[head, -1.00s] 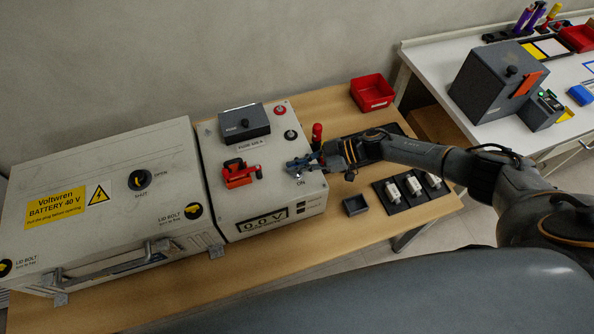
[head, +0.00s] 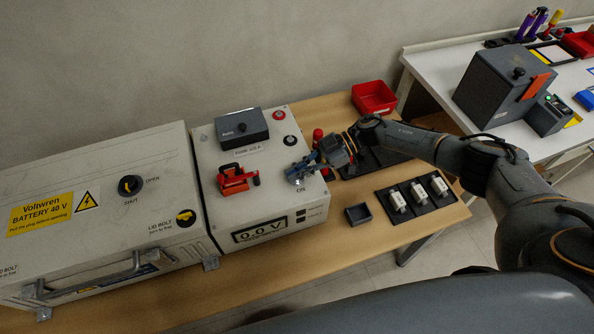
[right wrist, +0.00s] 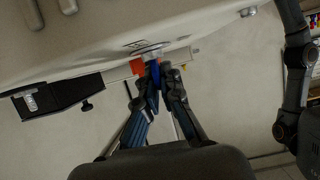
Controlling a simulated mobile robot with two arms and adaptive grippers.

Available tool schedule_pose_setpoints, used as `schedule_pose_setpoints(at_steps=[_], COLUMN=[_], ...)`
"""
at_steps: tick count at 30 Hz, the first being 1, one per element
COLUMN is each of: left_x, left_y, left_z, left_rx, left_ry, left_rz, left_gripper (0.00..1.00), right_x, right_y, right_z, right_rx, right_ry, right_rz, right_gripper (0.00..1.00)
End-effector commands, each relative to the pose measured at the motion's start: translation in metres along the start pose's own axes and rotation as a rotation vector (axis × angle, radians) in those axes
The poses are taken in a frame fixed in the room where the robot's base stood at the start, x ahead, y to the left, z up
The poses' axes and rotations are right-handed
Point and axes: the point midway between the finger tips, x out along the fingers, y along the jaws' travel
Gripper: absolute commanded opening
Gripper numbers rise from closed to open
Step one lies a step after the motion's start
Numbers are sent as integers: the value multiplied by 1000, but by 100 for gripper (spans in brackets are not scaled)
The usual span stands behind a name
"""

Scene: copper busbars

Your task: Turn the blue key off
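The blue key (right wrist: 155,72) sits in a round metal lock on the light grey box (head: 212,155). In the right wrist view it stands between the fingertips of my right gripper (right wrist: 161,75), which look closed on its two sides. In the head view my right gripper (head: 300,174) reaches down to the box top beside the "ON" label, and its fingers mostly cover the key. The key's exact angle is hard to tell. My left gripper is not in view.
A red handle (head: 236,180) and a dark fuse box (head: 241,126) sit on the same box. A large battery case (head: 100,215) stands at left. A small dark tray (head: 358,214), a fuse rack (head: 441,205) and a red bin (head: 373,97) are on the wooden table.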

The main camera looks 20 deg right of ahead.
Motion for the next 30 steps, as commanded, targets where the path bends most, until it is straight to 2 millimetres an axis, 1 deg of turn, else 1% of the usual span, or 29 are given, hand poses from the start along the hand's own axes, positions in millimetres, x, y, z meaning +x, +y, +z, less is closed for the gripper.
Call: schedule_pose_setpoints(at_steps=[2, 3, 6, 14, 17, 20, 30], left_x=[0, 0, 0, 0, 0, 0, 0], left_y=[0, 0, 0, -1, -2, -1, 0], left_z=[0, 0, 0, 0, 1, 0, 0], left_rx=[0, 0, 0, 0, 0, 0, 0], left_ry=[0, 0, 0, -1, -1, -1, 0], left_rz=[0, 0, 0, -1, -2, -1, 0], left_gripper=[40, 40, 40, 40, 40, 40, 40], right_x=[2, 2, 1, 0, -4, -16, -87], right_y=[-1, -1, -1, 0, 0, 0, 0], right_z=[1, 1, 1, 0, 0, 1, 1], right_rx=[1, 1, 1, 0, 0, 0, 1], right_ry=[0, 0, 0, 0, 0, -1, -1], right_rz=[-3, -3, -3, -1, 0, 2, 2], right_gripper=[0, 11, 28, 28, 28, 28, 28])
